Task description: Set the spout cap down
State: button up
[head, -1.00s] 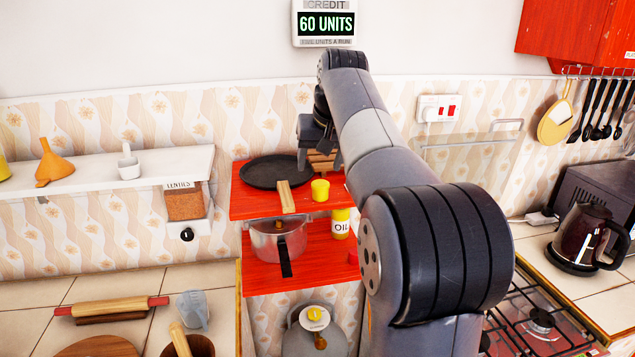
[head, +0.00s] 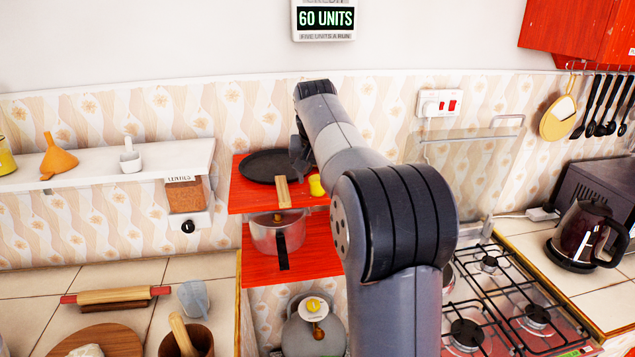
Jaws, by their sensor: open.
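A small yellow piece (head: 316,185), which looks like the spout cap, rests on the upper red shelf (head: 245,203), right of the pan handle. My arm partly covers its right side. My gripper (head: 299,165) is above the pan's right edge, up and left of the yellow piece and apart from it in the picture. It is open and seems empty; the arm hides part of it. A grey kettle (head: 300,338) stands below the shelves, with a white disc and another yellow piece (head: 313,304) at its top.
A dark pan (head: 265,166) with a wooden handle lies on the upper shelf. A lidded pot (head: 265,236) stands on the lower shelf. A white wall shelf (head: 95,173) holds an orange funnel (head: 58,158). The gas hob (head: 510,310) is at right.

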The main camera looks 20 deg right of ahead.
jog(key=shift+x, duration=0.9)
jog(key=shift+c, duration=0.2)
jog(key=c, duration=1.1)
jog(key=shift+r, duration=0.15)
